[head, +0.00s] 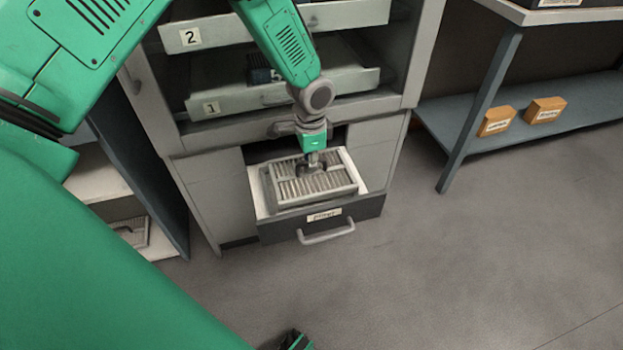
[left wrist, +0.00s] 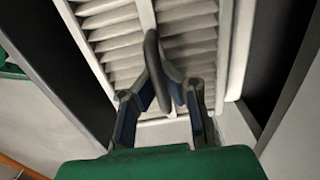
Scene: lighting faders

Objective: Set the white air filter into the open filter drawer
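The white air filter (head: 325,190), a slatted rectangular panel, lies in the open filter drawer (head: 375,203) at the bottom of the cabinet, turned slightly against the drawer's sides. I cannot tell whether it rests fully on the drawer floor. My left gripper (head: 311,172) reaches down onto the filter's middle. The fingertips' contact is partly hidden.
Above are two pulled-out drawers, labelled 1 (head: 222,104) and 2 (head: 215,37). A grey slatted panel (head: 134,231) lies on a low shelf at left. Two orange boxes (head: 496,121) (head: 545,109) stand on the right rack's shelf (head: 580,102). The floor (head: 450,270) in front is clear.

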